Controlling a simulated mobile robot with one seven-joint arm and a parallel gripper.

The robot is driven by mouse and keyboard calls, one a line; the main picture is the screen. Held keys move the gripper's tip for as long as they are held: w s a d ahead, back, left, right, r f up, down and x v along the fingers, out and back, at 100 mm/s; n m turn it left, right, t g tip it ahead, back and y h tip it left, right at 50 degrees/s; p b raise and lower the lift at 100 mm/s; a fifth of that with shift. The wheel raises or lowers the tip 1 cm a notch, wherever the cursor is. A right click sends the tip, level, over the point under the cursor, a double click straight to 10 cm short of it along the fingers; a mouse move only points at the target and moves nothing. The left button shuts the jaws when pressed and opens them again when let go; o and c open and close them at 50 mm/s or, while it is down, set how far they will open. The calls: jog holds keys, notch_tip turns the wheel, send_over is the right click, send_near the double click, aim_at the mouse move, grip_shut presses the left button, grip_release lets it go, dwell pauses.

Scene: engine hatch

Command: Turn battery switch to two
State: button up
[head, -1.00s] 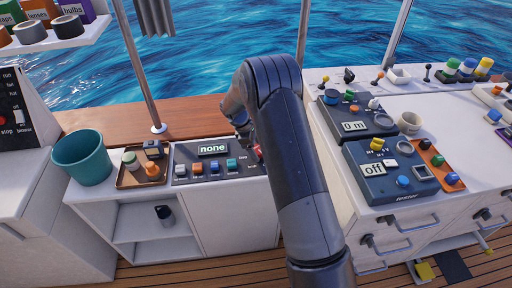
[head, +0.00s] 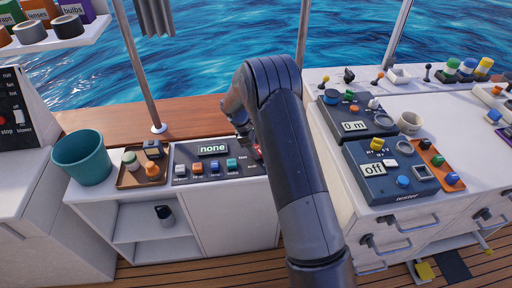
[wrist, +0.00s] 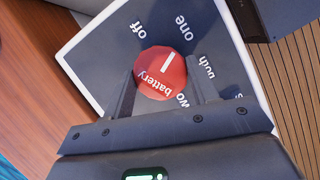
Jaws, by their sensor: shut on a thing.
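The battery switch is a round red knob (wrist: 161,73) with a white pointer line on a dark, white-edged panel (wrist: 105,50). The pointer points up in the wrist view, roughly toward the label "one". The label "off" is to its upper left. A partly covered label ending in "wo" is at its lower right, beside a finger. My gripper (wrist: 160,90) is shut on the knob, one finger on each side. In the head view a sliver of red (head: 257,150) shows beside my arm, which hides most of the switch and fingers.
A button panel (head: 215,170) with a display reading "none" is left of my arm. A wooden tray (head: 128,180) with small items and a teal bucket (head: 82,158) stand further left.

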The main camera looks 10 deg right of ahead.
jog(key=m+g, duration=0.1)
jog(key=m, duration=0.2)
jog(key=m+y, duration=0.1)
jog(key=m, duration=0.1)
jog(key=shift+w+d+m+g, duration=0.1)
jog(key=shift+w+m+g, duration=0.05)
jog(key=shift+m+g, duration=0.25)
jog(key=m+y, duration=0.1)
jog(key=m, duration=0.2)
jog(key=m+g+y, duration=0.1)
jog(key=m, duration=0.2)
jog(key=shift+w+d+y, duration=0.1)
jog(key=shift+d+y, duration=0.05)
jog(key=shift+y, duration=0.15)
jog(key=m+y, duration=0.1)
jog(key=m, duration=0.2)
jog(key=m+y, duration=0.1)
jog(key=m, duration=0.1)
jog(key=shift+d+m, duration=0.15)
jog(key=shift+m, duration=0.25)
jog(key=m+y, duration=0.1)
jog(key=m, duration=0.1)
jog(key=m+t, duration=0.1)
jog(key=m, duration=0.2)
jog(key=shift+d+y, duration=0.1)
jog(key=shift+y, duration=0.3)
jog(key=shift+m, duration=0.3)
jog(key=o, duration=1)
jog(key=shift+c, duration=0.2)
jog(key=shift+r, duration=0.1)
